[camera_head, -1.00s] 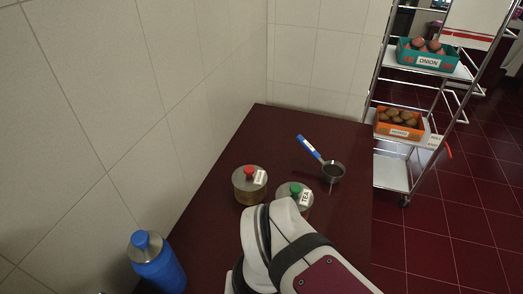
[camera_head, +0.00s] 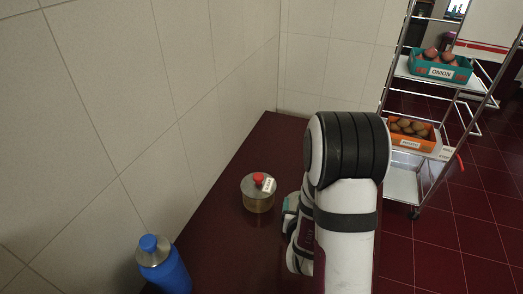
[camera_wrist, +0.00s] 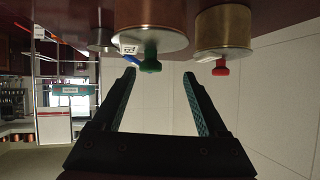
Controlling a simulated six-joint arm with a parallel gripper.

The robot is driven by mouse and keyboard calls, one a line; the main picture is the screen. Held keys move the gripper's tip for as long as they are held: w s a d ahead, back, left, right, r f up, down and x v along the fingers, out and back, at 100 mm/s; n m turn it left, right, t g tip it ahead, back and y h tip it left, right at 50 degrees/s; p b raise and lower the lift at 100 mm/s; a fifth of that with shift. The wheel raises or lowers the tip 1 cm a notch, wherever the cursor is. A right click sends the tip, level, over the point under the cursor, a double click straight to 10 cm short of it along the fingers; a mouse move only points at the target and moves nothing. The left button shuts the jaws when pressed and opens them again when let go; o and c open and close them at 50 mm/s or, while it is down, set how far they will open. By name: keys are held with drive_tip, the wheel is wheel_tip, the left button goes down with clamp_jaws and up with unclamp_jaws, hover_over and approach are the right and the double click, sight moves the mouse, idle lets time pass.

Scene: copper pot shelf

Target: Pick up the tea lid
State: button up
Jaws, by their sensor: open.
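The tea lid (camera_wrist: 152,62) shows in the wrist view, which is upside down. It is a silver disc with a green knob on a brown canister, a white label at its edge. My gripper (camera_wrist: 158,76) is open and empty. Its two fingers point toward the lid, and the green knob appears between the fingertips, apparently beyond them; contact cannot be confirmed. In the head view my arm hides the gripper and nearly all of the tea canister; only a sliver (camera_head: 291,203) shows at the arm's left edge.
A similar canister with a red-knobbed lid (camera_head: 258,182) stands close by; it also shows in the wrist view (camera_wrist: 221,45). A blue bottle (camera_head: 163,265) stands at the front left. The tiled wall borders the dark red table on the left. A shelf cart (camera_head: 403,187) stands right.

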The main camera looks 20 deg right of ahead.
drive_tip(key=shift+s+d+f+n+t+h, duration=0.15)
drive_tip(key=shift+d+f+n+t+h, duration=0.15)
drive_tip(key=shift+d+t+h, duration=0.35)
drive_tip(key=shift+y, duration=0.25)
drive_tip(key=x, duration=0.7)
drive_tip(key=shift+w+d, duration=0.2)
drive_tip(key=shift+d, duration=0.05)
clamp_jaws()
